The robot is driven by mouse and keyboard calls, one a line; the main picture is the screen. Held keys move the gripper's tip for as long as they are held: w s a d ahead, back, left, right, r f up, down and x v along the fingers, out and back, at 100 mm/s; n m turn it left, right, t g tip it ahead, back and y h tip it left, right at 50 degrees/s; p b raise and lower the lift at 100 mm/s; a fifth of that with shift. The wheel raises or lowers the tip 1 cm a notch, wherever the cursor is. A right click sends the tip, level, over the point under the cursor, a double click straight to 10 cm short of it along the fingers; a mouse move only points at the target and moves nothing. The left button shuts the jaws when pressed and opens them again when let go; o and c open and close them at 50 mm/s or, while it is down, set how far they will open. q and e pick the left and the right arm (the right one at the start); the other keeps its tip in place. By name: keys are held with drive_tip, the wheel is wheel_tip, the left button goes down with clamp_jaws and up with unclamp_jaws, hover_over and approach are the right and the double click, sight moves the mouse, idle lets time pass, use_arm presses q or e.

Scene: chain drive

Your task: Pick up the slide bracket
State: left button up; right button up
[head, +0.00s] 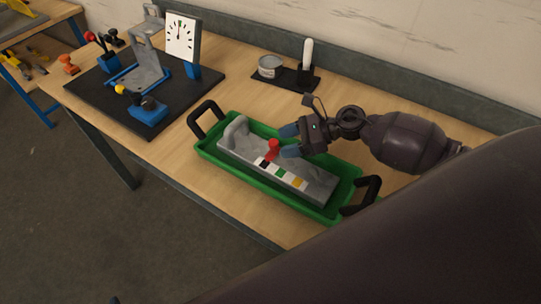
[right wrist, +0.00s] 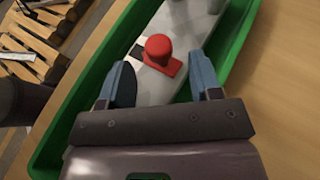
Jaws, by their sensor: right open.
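The slide bracket appears to be the long grey part (head: 242,148) lying in a green tray (head: 215,156). It has a raised end at the left and black, white, green and yellow squares along its front edge. A red knob (head: 273,148) stands up from its middle and also shows in the right wrist view (right wrist: 158,48). My right gripper (head: 287,141) is open above the tray, its blue fingers near the knob. In the right wrist view the grey part (right wrist: 172,88) and knob show between and beyond the fingertips, with no visible grip. My left gripper is not in view.
The tray has black handles (head: 205,118) at both ends. A black board (head: 97,97) with a grey fixture (head: 146,72), dial (head: 181,37) and blue blocks stands at the left. A can (head: 269,66) and a white-topped tool (head: 306,55) stand at the back.

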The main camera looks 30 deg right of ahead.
drive_tip(key=shift+x, duration=1.2)
drive_tip(key=shift+c, duration=0.4)
clamp_jaws()
drive_tip(key=shift+w+r, duration=0.15)
drive_tip(key=shift+r, duration=0.05)
